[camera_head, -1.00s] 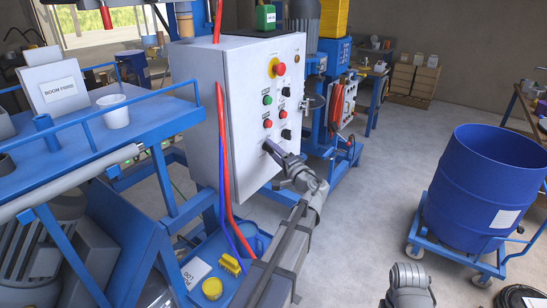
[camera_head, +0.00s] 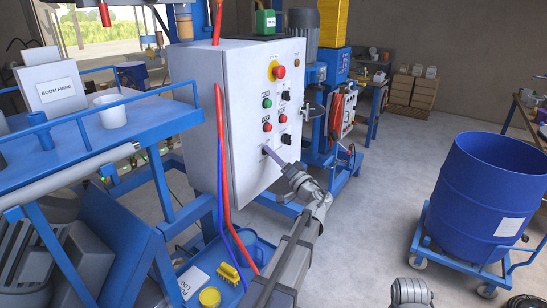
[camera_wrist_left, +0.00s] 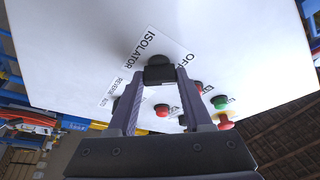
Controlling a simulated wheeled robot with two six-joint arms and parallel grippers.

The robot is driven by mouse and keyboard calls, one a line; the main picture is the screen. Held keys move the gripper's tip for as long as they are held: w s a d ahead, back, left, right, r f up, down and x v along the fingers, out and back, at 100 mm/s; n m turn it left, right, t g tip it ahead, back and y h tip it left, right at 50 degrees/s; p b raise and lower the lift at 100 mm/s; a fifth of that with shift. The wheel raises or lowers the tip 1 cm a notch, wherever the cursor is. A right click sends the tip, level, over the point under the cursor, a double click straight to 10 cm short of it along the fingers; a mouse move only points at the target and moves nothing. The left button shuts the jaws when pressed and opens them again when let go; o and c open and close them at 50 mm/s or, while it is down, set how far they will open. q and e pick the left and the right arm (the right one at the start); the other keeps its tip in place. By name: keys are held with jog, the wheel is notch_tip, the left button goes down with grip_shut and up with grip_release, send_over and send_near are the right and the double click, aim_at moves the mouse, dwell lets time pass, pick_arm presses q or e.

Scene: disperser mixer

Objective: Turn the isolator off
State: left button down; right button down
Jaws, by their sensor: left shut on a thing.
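The isolator (camera_wrist_left: 159,60) is a black knob on the white control cabinet (camera_head: 245,180), low on its button panel. In the left wrist view a white label reading ISOLATOR and OFF lies behind it, tilted in the picture. My left gripper (camera_wrist_left: 159,74) is shut on the knob, with one finger on each side. In the head view my left gripper (camera_head: 268,153) reaches the panel's lower left corner, and its fingers cover the knob there. The knob's exact pointing direction is hidden by the fingers. My right gripper's fingers are not visible.
Red emergency stop (camera_head: 278,72), green button (camera_head: 267,103) and other knobs sit above the isolator. Red and blue hoses (camera_head: 222,150) run down the cabinet's left side. A blue drum (camera_head: 490,190) on a trolley stands right, with open floor between.

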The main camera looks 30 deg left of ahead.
pick_arm(q)
jog(key=shift+c, duration=1.6)
grip_release()
jog(key=b+v, duration=0.2)
jog(key=v, duration=0.5)
jog(key=shift+d, duration=0.35)
jog(key=shift+s+f, duration=0.15)
jog(key=shift+s, duration=0.05)
